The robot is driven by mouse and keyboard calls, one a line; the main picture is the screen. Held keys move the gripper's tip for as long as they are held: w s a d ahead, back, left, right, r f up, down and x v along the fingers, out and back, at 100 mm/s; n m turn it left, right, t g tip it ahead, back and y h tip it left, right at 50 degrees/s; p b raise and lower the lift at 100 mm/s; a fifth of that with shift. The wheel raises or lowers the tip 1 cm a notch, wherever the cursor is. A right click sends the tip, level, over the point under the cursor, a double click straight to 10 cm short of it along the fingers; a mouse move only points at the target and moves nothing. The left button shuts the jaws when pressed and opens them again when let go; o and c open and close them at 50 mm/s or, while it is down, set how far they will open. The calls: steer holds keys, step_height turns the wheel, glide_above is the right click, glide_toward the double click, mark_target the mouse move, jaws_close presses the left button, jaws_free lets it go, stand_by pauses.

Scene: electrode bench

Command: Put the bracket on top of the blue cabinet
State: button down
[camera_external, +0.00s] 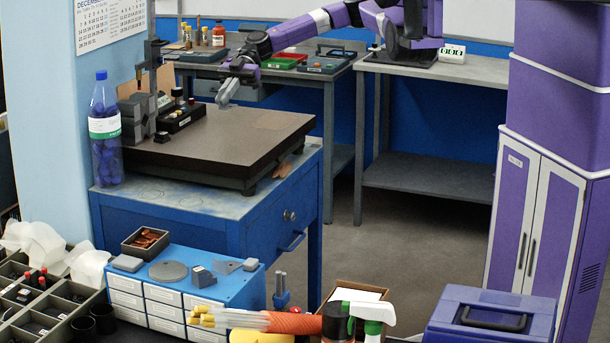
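A light grey angled piece (228,92), which looks like the bracket, is at the far side of the dark stone plate, directly below my gripper (236,76). My gripper points down and its fingertips meet or overlap the upper part of the piece. The view is too small to tell whether the fingers are closed on it, or whether it touches the plate. The small blue cabinet (256,289) with white drawers stands at the lower left. On its top are an open box of copper-coloured parts, a grey disc and several small grey parts.
The dark stone plate (240,135) lies on a blue bench (170,210). A bottle with blue contents (104,130) and a dark stand (151,85) are at its left. A spray bottle (373,315) and a purple-blue case (490,318) are in front.

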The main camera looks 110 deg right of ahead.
mark_target(225, 126)
steer(key=shift+f+b, duration=2.05)
steer(key=shift+f, duration=0.7)
steer(key=shift+r, duration=0.1)
steer(key=c, duration=2.1)
jaws_free()
steer(key=o, duration=0.4)
